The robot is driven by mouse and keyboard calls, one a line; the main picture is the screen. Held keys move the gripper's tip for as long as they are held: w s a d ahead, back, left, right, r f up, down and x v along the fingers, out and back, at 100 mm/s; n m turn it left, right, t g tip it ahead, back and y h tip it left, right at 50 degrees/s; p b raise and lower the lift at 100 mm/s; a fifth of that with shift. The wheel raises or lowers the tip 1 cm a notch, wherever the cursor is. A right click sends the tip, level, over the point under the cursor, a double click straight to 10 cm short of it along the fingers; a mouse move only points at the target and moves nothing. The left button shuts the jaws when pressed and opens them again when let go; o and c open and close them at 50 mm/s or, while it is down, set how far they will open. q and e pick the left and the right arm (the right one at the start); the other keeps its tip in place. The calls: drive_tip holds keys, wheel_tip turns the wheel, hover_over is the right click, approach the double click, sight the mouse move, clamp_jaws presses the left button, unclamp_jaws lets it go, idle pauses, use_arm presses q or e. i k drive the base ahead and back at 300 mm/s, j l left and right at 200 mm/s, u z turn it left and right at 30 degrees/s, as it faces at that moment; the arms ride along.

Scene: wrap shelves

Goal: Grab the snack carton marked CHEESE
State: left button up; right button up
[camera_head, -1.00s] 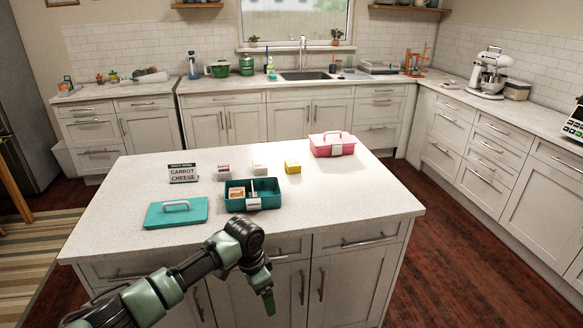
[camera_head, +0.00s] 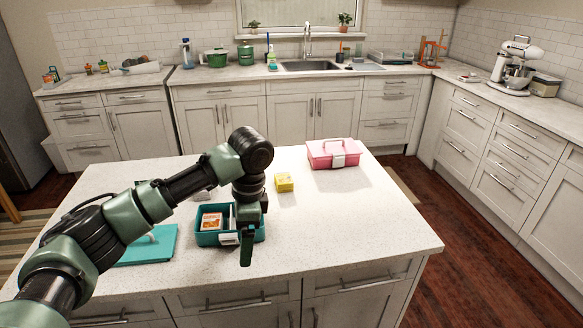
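A small yellow carton (camera_head: 284,182) stands on the island behind the teal box; any marking on it is too small to read. A teal open box (camera_head: 209,239) holds an orange and white carton (camera_head: 211,221) in its left part. My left gripper (camera_head: 246,258) points down at the box's front right side, in front of the yellow carton; its fingers show edge-on, so I cannot tell if they are open. My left arm hides the other small cartons and the CARROT CHEESE sign seen earlier. My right gripper is out of view.
A teal lid (camera_head: 150,246) lies left of the box, partly behind my arm. A closed pink box (camera_head: 333,154) stands at the island's back right. The island top (camera_head: 350,222) is clear at the right front.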

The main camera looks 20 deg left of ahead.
sight(283, 181)
drive_tip(key=i, duration=1.2)
